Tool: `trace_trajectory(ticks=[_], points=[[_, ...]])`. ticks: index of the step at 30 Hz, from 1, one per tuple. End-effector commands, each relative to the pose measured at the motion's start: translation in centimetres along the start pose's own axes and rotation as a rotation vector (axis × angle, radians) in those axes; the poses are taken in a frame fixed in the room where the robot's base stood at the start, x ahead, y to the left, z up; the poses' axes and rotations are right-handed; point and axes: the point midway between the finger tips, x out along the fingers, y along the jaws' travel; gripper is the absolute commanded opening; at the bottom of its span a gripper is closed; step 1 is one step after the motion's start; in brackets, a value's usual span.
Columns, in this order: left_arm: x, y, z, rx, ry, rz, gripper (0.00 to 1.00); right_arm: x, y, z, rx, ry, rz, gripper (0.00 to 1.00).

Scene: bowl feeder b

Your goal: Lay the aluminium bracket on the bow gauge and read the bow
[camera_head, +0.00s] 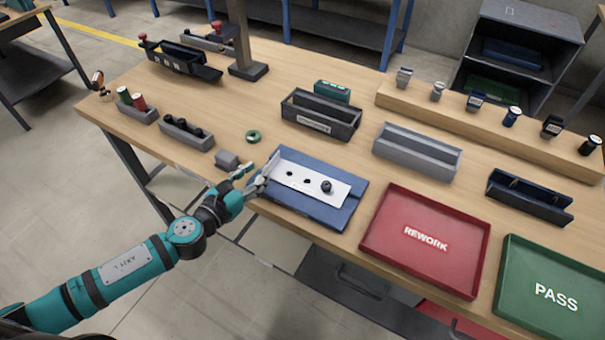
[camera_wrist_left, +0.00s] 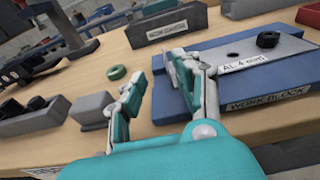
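The aluminium bracket (camera_head: 312,183) shows as a flat pale plate with dark holes, lying on the blue work block (camera_head: 322,213). A black round part (camera_head: 327,187) sits on its right half. In the left wrist view its edge label (camera_wrist_left: 243,64) reads AL 4 mm. My left gripper (camera_head: 254,178) is at the plate's left end, fingers spread. In the left wrist view one finger is beside the plate's end and the other stands apart to the left; contact is unclear. I cannot tell for sure which fixture is the bow gauge. My right gripper is out of view.
A red REWORK tray (camera_head: 379,243) and green PASS tray (camera_head: 504,277) lie right of the block. A labelled dark box (camera_head: 313,124), a grey channel (camera_head: 416,155) and a dark-blue fixture (camera_head: 529,199) stand behind. A small grey block (camera_head: 227,160) and green ring (camera_head: 253,136) are near the gripper.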

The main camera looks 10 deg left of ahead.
Motion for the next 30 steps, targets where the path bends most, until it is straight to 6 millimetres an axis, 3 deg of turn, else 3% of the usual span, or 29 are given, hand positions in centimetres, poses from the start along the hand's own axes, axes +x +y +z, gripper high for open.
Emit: trace_trajectory(ticks=[5, 15, 23, 30], points=[[1.1, -0.1, 0.1, 0.0, 0.0, -0.001, 0.32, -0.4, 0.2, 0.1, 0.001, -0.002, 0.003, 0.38], [5.6, -0.8, 0.2, -0.001, -0.001, -0.001, 0.32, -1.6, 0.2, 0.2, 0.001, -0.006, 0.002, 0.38], [5.9, -0.8, 0.1, 0.0, 0.001, -0.001, 0.32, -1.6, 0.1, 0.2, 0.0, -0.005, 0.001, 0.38], [5.9, -0.8, 0.1, 0.0, 0.001, 0.0, 0.05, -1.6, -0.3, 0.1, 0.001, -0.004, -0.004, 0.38]])
